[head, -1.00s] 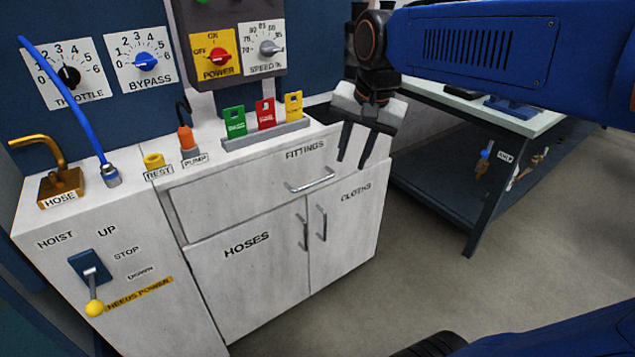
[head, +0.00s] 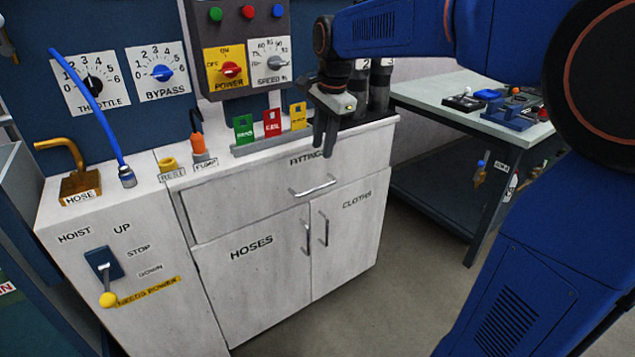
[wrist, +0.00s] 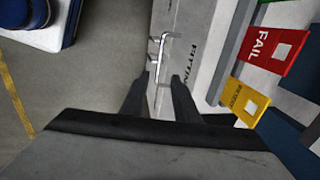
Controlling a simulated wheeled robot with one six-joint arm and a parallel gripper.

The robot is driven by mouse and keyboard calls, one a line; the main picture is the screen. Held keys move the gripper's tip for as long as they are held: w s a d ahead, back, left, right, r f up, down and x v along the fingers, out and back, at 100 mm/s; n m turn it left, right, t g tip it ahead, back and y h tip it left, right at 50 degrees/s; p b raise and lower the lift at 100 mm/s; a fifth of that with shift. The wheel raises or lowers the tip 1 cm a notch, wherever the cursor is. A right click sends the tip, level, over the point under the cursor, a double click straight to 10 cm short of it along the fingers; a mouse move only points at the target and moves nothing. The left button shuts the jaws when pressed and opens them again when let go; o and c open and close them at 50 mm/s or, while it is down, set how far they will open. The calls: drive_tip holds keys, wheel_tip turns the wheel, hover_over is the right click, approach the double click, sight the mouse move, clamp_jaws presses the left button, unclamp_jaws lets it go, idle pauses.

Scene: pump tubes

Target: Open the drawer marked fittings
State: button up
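The fittings drawer (head: 240,193) is the wide top drawer of the white cabinet in the head view, and its front looks flush and shut. Its silver bar handle (head: 313,187) sits on the right part of the front. My gripper (head: 325,150) points down in front of the drawer's upper edge, above the handle, and covers part of the FITTINGS label. In the wrist view the handle (wrist: 163,55) lies ahead of my two fingers (wrist: 160,85), which are apart with nothing between them. The gripper does not touch the handle.
Below are the hoses door (head: 250,280) and the cloths door (head: 350,225), both shut. Green, red and yellow tags (head: 271,123) stand in a rack on the countertop near my gripper. A workbench (head: 470,110) stands at the right. The floor (head: 400,290) before the cabinet is clear.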

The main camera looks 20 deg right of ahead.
drive_tip(key=w+f, duration=0.1)
drive_tip(key=f, duration=0.8)
drive_tip(key=w+f, duration=0.1)
drive_tip(key=f, duration=0.3)
drive_tip(key=shift+w+a+f, duration=0.25)
drive_tip(key=shift+w+a, duration=0.05)
drive_tip(key=shift+a, duration=0.1)
drive_tip(key=shift+c, duration=0.7)
clamp_jaws()
